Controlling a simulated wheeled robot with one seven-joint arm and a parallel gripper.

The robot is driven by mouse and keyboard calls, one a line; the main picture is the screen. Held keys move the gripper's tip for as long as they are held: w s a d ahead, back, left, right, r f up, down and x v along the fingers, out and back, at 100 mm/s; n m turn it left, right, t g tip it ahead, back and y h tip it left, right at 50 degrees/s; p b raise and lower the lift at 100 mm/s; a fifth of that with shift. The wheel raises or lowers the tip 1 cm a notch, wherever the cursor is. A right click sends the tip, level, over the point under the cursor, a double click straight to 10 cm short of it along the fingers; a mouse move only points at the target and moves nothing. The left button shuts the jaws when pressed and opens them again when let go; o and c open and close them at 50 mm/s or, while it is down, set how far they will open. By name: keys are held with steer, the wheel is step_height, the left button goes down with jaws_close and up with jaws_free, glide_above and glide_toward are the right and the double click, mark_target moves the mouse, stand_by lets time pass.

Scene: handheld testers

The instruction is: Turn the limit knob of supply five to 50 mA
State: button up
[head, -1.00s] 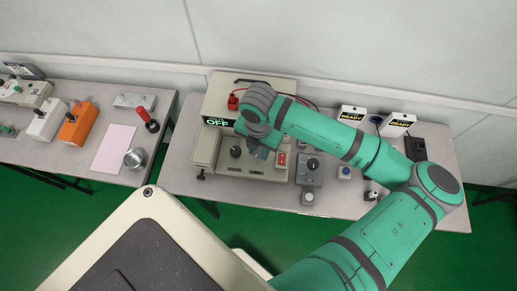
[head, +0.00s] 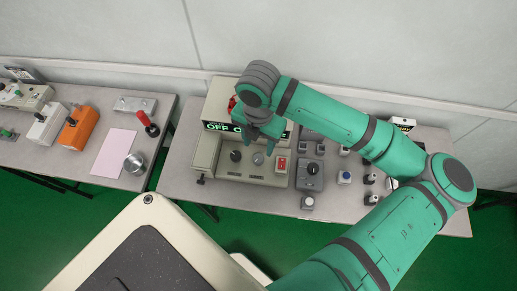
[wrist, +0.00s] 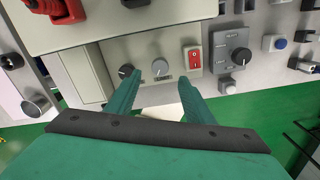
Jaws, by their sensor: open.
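The beige supply (head: 210,155) stands on the table below my arm, its display reading "OFF" with more text partly hidden. Its front panel carries a black knob (head: 235,155), a grey knob (head: 258,158) and a red rocker switch (head: 281,163). In the wrist view the black knob (wrist: 125,71) is by the left finger, the grey knob (wrist: 162,73) shows between the fingers, and the red switch (wrist: 193,57) is at right. Labels and settings are too small to read, so I cannot tell which is the limit knob. My gripper (wrist: 160,82) is open and empty, apart from the panel.
A grey box with a dark dial (head: 312,168) stands right of the supply, with several small button boxes around it. A red connector (wrist: 62,8) sits on top of the supply. The left table holds an orange box (head: 79,127) and a metal cylinder (head: 134,163).

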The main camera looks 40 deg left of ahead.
steer(key=shift+r, duration=1.55)
